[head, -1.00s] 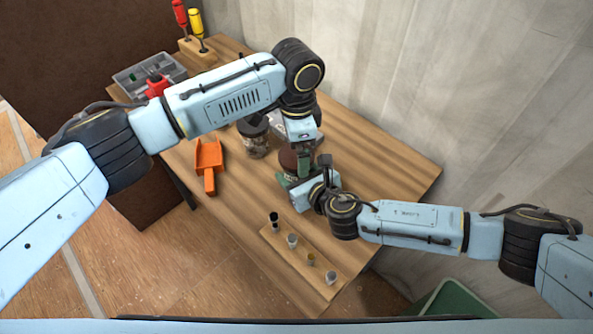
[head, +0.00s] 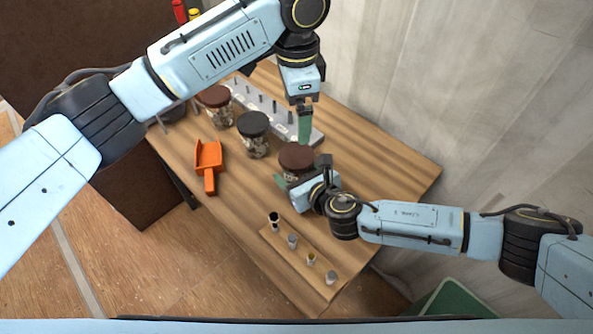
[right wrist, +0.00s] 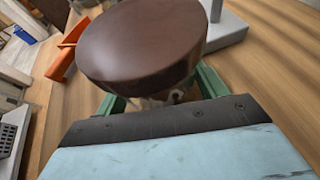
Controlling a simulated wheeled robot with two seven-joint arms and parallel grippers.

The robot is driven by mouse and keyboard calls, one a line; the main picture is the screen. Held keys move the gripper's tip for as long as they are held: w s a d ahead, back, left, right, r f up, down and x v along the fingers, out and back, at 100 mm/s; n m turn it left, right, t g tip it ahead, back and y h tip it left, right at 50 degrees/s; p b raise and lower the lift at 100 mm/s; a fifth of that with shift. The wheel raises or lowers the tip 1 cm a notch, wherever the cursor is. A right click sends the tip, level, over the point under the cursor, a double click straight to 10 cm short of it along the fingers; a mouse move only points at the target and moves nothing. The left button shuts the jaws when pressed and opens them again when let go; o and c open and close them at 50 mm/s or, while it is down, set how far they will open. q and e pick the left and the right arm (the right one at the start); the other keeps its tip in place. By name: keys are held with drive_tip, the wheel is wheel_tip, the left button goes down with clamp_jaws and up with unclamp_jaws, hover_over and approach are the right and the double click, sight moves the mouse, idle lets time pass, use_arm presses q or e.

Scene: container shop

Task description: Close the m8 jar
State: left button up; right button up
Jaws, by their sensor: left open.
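A glass jar with a brown lid (head: 296,156) stands on the table at the right gripper, and its lid fills the upper part of the right wrist view (right wrist: 140,45). The lid sits on top of the jar; I cannot tell how tightly. No m8 label is readable. My right gripper (head: 288,182) has its green fingers on both sides of the jar body below the lid, shut on it. My left gripper (head: 305,124) is open and empty, pointing down above and just behind the lid, apart from it.
A dark-lidded jar (head: 254,143) and another brown-lidded jar (head: 215,108) stand to the left. A grey rack with pegs (head: 265,101) lies behind. An orange scoop (head: 208,158) is at left. A wooden strip (head: 300,262) with small cups is in front. The table's right side is clear.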

drive_tip(key=o, duration=0.3)
drive_tip(key=p+v, duration=0.1)
drive_tip(key=v, duration=1.2)
drive_tip(key=shift+s+d, duration=0.1)
drive_tip(key=shift+s, duration=0.1)
